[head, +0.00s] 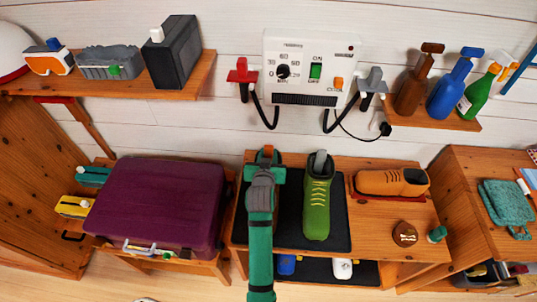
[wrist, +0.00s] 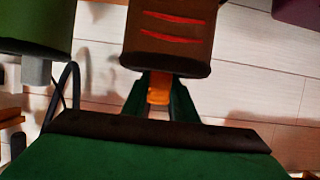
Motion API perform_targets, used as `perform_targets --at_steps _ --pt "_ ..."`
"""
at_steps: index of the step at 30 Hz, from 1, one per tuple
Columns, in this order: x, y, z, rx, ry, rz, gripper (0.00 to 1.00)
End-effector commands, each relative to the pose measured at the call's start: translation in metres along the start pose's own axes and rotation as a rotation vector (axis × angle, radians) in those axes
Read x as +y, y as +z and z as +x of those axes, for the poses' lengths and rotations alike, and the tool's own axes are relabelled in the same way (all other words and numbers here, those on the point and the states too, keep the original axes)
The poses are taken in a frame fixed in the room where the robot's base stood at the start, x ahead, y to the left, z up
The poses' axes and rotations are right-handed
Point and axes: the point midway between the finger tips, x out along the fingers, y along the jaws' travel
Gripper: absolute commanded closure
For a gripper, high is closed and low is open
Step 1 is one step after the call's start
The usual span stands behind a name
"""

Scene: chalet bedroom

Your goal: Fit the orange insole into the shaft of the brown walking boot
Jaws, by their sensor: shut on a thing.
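The brown walking boot (wrist: 168,32) with red laces fills the top middle of the wrist view, its shaft rim facing my gripper. In the head view my arm hides nearly all of it. My gripper (wrist: 159,98) is shut on the orange insole (wrist: 158,88), which shows as a short strip between the green fingers. The insole's far end is hidden at the boot's rim; I cannot tell how deep it sits in the shaft. In the head view my gripper (head: 267,160) is over the left part of the black mat (head: 337,238).
A green boot (head: 317,208) with a grey insole stands just right of my arm. An orange shoe (head: 390,182) lies farther right on a red tray. A purple suitcase (head: 160,205) is on the left. A boot dryer (head: 310,65) hangs on the wall behind.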

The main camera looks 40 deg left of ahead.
Motion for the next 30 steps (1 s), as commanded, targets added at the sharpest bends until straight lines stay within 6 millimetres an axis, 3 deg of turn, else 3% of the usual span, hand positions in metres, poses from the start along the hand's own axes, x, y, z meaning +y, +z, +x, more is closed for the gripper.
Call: perform_targets --at_steps 3,4,5,17,23,30 --pt "0.000 0.002 0.001 0.000 0.000 0.000 1.00" --pt "0.000 0.002 0.001 0.000 0.000 0.000 0.72" --pt "0.000 0.002 0.001 0.000 0.000 0.000 0.66" --pt "-0.001 0.000 -0.003 0.000 -0.001 0.000 0.66" --pt "-0.001 0.000 -0.033 0.000 -0.001 0.002 0.66" --pt "-0.001 0.000 -0.082 0.000 -0.001 0.002 0.66"
